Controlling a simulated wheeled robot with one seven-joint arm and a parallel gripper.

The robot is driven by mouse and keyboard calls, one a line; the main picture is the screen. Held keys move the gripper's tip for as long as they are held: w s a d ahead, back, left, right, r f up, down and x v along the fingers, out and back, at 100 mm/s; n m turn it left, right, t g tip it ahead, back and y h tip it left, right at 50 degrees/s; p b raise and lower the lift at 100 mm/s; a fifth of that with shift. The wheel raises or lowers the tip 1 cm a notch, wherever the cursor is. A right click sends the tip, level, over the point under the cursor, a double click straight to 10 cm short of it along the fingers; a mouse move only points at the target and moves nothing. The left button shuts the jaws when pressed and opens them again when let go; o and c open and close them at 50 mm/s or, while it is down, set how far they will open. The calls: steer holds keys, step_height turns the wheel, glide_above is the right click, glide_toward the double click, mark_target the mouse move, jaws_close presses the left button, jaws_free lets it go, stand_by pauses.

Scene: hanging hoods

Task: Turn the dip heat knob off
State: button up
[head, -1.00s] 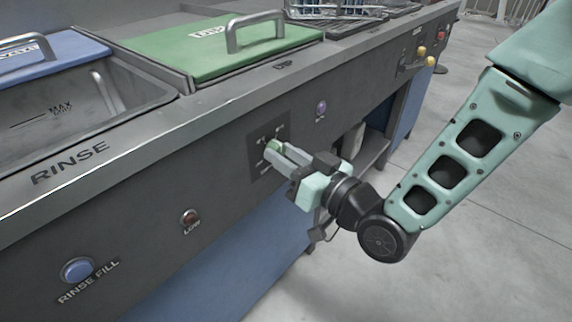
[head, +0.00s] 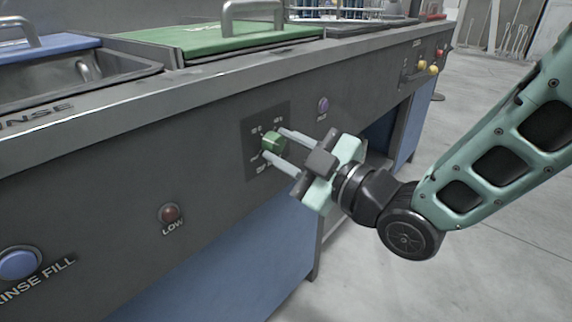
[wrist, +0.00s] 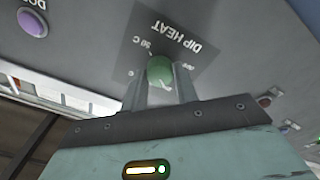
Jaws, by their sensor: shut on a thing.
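The dip heat knob (head: 273,142) is a small green knob on a dark square plate in the front panel of the counter. In the wrist view the knob (wrist: 160,70) sits between my two fingers, below the upside-down words DIP HEAT and a 50 C mark. My gripper (head: 279,146) reaches the panel from the right in the head view, with one finger on each side of the knob, shut on it. In the wrist view my gripper (wrist: 160,86) hides part of the dial marks. I cannot read the knob's pointer.
A purple button (head: 322,105) is to the upper right of the plate. A red LOW lamp (head: 170,214) and a blue RINSE FILL button (head: 18,264) are to the left. The green lid (head: 200,42) is above. Open floor (head: 480,260) lies at the right.

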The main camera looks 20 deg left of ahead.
steer(key=n+b, duration=0.7)
steer(key=n, duration=0.1)
steer(key=shift+f+g, duration=0.3)
steer(key=shift+g, duration=0.1)
steer(key=n+b, duration=0.4)
steer(key=b, duration=0.1)
steer(key=shift+d, duration=0.1)
steer(key=shift+w+r+n+g+b, duration=0.15)
steer(key=shift+n+g+b, duration=0.25)
steer(key=shift+n+b, duration=0.6)
steer(key=shift+r+n, duration=0.15)
steer(key=shift+n, duration=0.25)
steer(key=o, duration=1)
steer(key=shift+c, duration=0.2)
